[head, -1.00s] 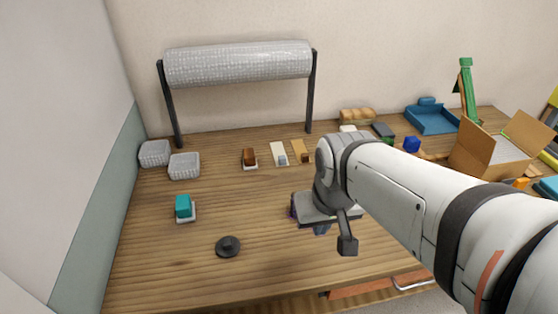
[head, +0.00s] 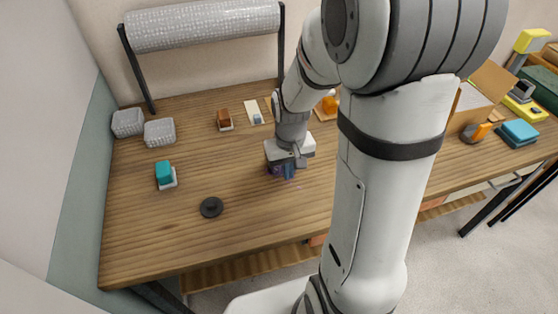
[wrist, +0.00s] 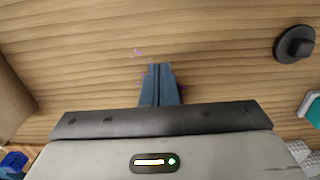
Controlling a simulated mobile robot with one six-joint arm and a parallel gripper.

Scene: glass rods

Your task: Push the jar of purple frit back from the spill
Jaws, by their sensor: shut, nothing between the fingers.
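The jar of purple frit (head: 273,170) shows in the head view only as a small purple patch under my gripper, left of the fingers. My palm and fingers hide the rest, so I cannot tell whether they touch it. My gripper (head: 289,176) points down, low over the table, with its blue-grey fingers shut and empty. The wrist view shows the shut fingers (wrist: 157,68) with slight purple at their edges. The spill (wrist: 137,53) is a few purple specks on the wood, just beyond the fingertips, towards the table's front.
A black knobbed disc (head: 211,207) lies to the left, with a teal block (head: 164,173) beyond it. Front wood is clear.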

